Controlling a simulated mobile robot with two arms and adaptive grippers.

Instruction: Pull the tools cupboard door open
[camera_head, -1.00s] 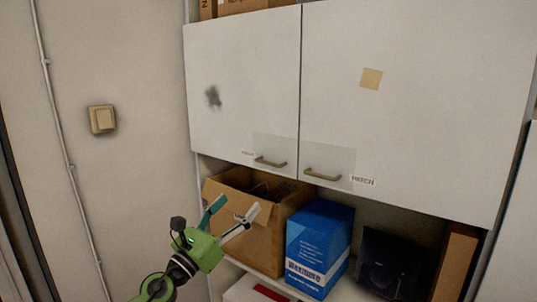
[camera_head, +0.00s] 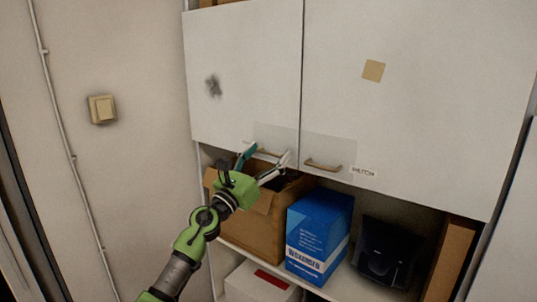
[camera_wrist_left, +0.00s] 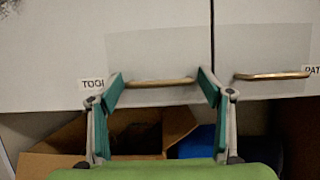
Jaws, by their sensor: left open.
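The tools cupboard door (camera_head: 240,70) is the left white door of the wall cupboard and hangs shut. My left gripper (camera_head: 266,158) is open in front of this handle, one finger near each end; in the left wrist view the handle spans the gap between the fingertips (camera_wrist_left: 160,82). I cannot tell whether the fingers touch it. My right gripper is not in view.
The right door (camera_head: 420,90) is shut, with its own handle (camera_head: 323,166). On the shelf below stand an open cardboard box (camera_head: 262,228), a blue box (camera_head: 318,232) and a black device (camera_head: 386,252). A light switch (camera_head: 102,109) is on the left wall.

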